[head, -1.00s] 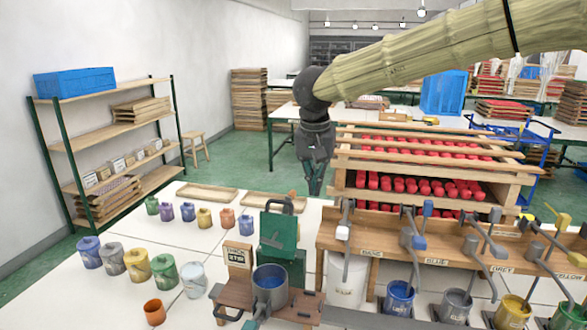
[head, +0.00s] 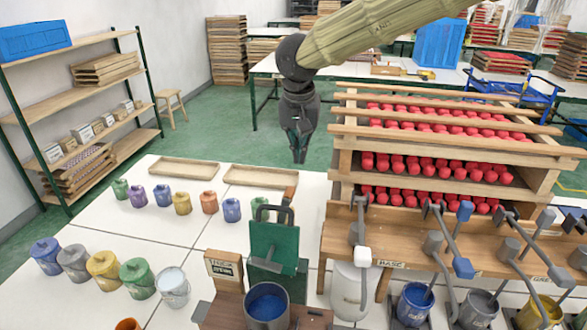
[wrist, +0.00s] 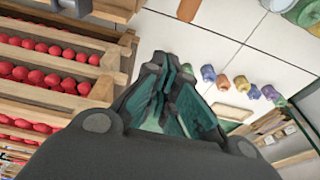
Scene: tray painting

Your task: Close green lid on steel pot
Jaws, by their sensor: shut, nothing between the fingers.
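The steel pot (head: 267,306) stands on a brown wooden stand at the front middle of the table in the head view, with blue liquid inside. Its green lid (head: 274,246) stands open and upright behind the pot, with a dark handle at its top. My gripper (head: 299,158) hangs in the air above and behind the lid, pointing down, apart from it. It is shut and empty.
A wooden rack (head: 345,160) of red pieces stands at the right, behind a bench with levers and paint buckets. Several coloured jars (head: 103,268) stand at the left. Two shallow wooden trays (head: 262,177) lie at the back.

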